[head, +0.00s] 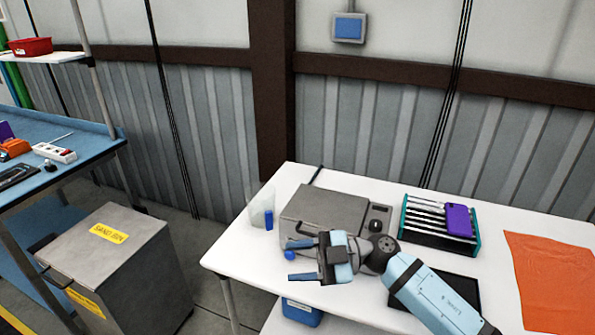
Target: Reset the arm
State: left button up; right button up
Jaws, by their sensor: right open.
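My right arm (420,290) is light blue and grey and reaches in from the lower right over the white table (240,243). My right gripper (296,260) points left in front of the grey box-shaped device (325,205). Its two blue-tipped fingers are spread apart, with nothing between them. The gripper and wrist hide part of the device's front and the table edge. I cannot tell how high the gripper is above the table. My left gripper is not in view.
A teal rack (408,234) with a purple item (458,220) on it, a black flat panel (462,290) and an orange cloth (553,275) are on the table. A grey sand bin (125,260) and a blue workbench (85,132) stand left.

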jog(key=s+d+f+m+t+h+p, duration=0.2)
jog(key=d+f+m+t+h, duration=0.25)
jog(key=m+t, duration=0.5)
jog(key=s+d+f+m+t+h+p, duration=0.25)
jog(key=d+m+t, duration=0.35)
jog(key=m+t, duration=0.35)
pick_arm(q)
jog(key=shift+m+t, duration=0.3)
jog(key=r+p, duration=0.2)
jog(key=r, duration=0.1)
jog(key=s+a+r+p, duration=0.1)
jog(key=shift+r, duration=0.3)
pick_arm(e)
jog(key=s+d+f+m+g+h, duration=0.2)
jog(key=s+d+f+h, duration=0.2)
jog(key=s+f, duration=0.3)
jog(key=s+d+f+m+g+h, duration=0.2)
jog(key=s+d+f+g+h, duration=0.1)
jog(key=s+f, duration=0.4)
jog(key=shift+s+d+f+h, duration=0.35)
jog(key=shift+s+d+h, duration=0.15)
jog(key=shift+s+d, duration=0.35)
jog(key=shift+w, duration=0.1)
